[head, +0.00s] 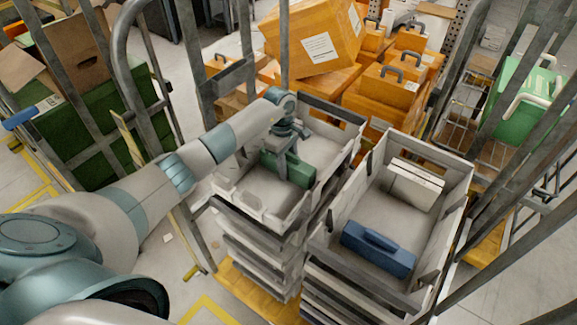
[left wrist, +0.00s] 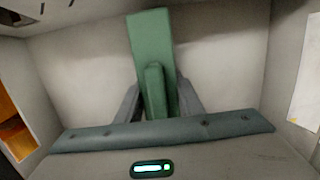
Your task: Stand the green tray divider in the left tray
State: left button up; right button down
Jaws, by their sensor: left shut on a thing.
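The green tray divider (head: 298,172) is in the left tray (head: 324,190), partly hidden behind my left gripper (head: 286,168). The gripper reaches down into the tray and is shut on the divider's raised grip. In the left wrist view the divider (left wrist: 152,50) runs away from me between the two fingers (left wrist: 155,105), with pale tray walls around it. Whether its lower edge touches the tray floor I cannot tell. My right gripper is not in view.
The right tray (head: 320,238) stands beside it, with a blue divider (head: 378,249) near its front and a white divider (head: 414,185) at the back. Orange cases (head: 385,95) are piled behind. Grey metal posts (head: 190,50) stand close around my arm.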

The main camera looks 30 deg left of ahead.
pick_arm(q)
jog(key=shift+f, duration=0.1)
jog(key=o, duration=1.1)
jog(key=shift+a+r+b, duration=0.1)
jog(key=shift+r+b, duration=0.25)
jog(key=shift+r, duration=0.3)
jog(key=r+b, duration=0.1)
jog(key=r, duration=0.2)
jog(key=r+b, duration=0.1)
jog(key=r, duration=0.2)
jog(key=a+r+b, duration=0.1)
jog(key=r+b, duration=0.1)
jog(key=r, duration=0.2)
jog(key=shift+w+r, duration=0.1)
jog(key=shift+a+r, duration=0.1)
jog(key=shift+r, duration=0.25)
